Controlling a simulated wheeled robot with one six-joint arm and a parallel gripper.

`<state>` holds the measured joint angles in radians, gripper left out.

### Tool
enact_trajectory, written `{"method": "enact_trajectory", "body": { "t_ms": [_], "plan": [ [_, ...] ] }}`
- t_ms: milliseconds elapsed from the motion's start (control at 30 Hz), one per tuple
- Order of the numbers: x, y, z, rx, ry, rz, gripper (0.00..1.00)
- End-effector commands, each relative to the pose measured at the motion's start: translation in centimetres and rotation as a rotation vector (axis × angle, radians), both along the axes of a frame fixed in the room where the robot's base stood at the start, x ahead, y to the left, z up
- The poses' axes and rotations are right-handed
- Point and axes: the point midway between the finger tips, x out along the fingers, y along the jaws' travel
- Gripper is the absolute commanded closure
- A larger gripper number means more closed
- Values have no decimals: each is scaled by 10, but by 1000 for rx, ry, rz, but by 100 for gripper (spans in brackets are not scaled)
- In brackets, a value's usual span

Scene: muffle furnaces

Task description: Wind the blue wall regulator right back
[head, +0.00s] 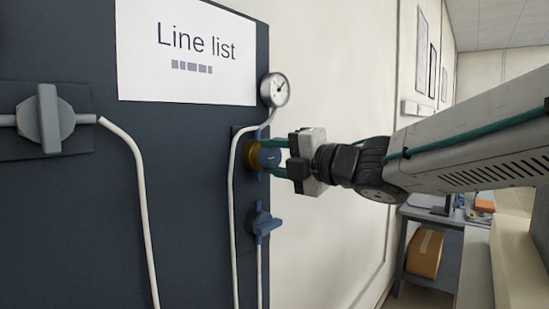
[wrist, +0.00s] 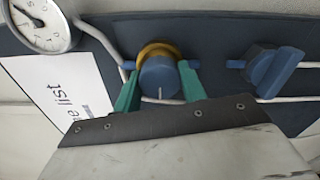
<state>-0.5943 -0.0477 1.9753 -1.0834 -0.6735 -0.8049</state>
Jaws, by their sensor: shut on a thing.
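The blue regulator (head: 268,155) is a round knob on a brass collar, mounted at the right edge of the dark wall panel. In the wrist view the blue regulator (wrist: 159,77) faces me, with a pale mark on its face pointing toward my gripper. My gripper (head: 272,157) has its two green fingers on opposite sides of the knob and is shut on it. In the wrist view the fingers of my gripper (wrist: 160,88) flank the knob. A round gauge (head: 274,90) sits above the regulator; it also shows in the wrist view (wrist: 40,22).
A blue lever valve (head: 264,225) sits just below the regulator. A grey valve handle (head: 45,119) is on the panel at the left, with pale hoses (head: 143,210) running down. A "Line list" sheet (head: 185,85) hangs above. A bench (head: 433,220) with a box (head: 425,252) stands far right.

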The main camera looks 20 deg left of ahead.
Motion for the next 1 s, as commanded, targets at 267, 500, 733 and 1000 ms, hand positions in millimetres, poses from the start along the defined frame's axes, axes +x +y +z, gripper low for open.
{"method": "enact_trajectory", "body": {
  "t_ms": [267, 500, 733, 1000],
  "plan": [
    [0, 0, -2, -4, -1, 1, 82],
    [0, 0, -1, -3, -2, 1, 37],
    [-1, -2, 0, -2, -2, 0, 37],
    [-16, -39, 0, -2, -3, -2, 37]
  ]
}}
